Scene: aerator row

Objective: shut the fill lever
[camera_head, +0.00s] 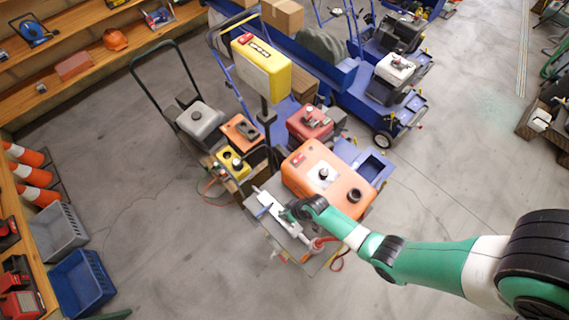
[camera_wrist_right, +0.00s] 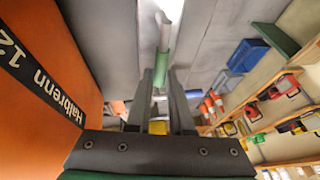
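My right gripper (camera_head: 283,212) reaches from the right to the small grey bench top (camera_head: 268,203), in front of the orange machine (camera_head: 325,178). In the right wrist view its two dark fingers (camera_wrist_right: 163,75) stand a narrow gap apart. A green grip (camera_wrist_right: 163,64) on a white rod lies at the fingertips, within that gap; it looks like the lever's handle. Whether the fingers press on it cannot be told. In the head view my gripper hides the grip. A white tubular part (camera_head: 296,229) and a red hose (camera_head: 321,243) show beside it. My left gripper is not in view.
A yellow box on a post (camera_head: 262,68) stands behind the bench. Blue carts with engines stand at the back. Shelves, orange cones (camera_head: 36,174), a grey crate (camera_head: 60,233) and a blue crate (camera_head: 82,283) line the left. The floor between is clear.

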